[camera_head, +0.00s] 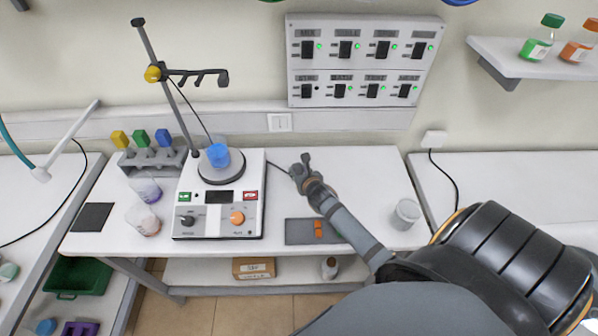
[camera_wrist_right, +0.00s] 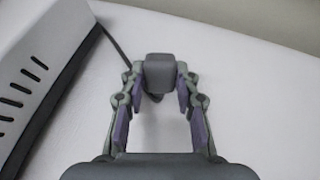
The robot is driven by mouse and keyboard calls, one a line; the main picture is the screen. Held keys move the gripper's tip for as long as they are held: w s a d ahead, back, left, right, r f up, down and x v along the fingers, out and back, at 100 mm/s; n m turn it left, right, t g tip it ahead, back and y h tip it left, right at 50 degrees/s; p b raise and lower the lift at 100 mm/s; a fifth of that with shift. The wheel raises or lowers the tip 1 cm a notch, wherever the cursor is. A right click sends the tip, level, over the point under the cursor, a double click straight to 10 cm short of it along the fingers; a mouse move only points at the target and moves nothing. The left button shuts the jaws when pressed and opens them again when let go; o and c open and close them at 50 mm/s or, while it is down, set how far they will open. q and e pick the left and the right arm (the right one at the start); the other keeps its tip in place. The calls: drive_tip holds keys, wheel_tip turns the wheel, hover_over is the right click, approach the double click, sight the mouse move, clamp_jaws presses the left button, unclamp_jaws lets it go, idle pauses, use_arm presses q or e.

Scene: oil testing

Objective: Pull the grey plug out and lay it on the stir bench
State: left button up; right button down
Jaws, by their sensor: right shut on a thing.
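The grey plug (camera_wrist_right: 158,72) sits between the fingertips of my right gripper (camera_wrist_right: 160,85). The gripper is shut on it. In the head view my right gripper (camera_head: 304,172) is over the stir bench (camera_head: 365,175), right of the hotplate stirrer (camera_head: 222,205), with the plug (camera_head: 305,158) at its tip. A dark cable (camera_wrist_right: 115,46) runs from the stirrer's side toward the plug. I cannot tell whether the plug touches the bench top. My left gripper is not in view.
A white wall socket (camera_head: 279,122) on the rail behind is empty. A grey mat with orange pieces (camera_head: 300,231) and a white cup (camera_head: 406,214) stand on the bench's right half. The bench's back right is clear.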

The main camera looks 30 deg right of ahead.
drive_tip(key=c, duration=0.9)
unclamp_jaws()
drive_tip(key=shift+s, duration=0.2)
drive_tip(key=v, duration=1.1)
drive_tip(key=shift+s+a+r, duration=0.15)
drive_tip(key=shift+s, duration=0.15)
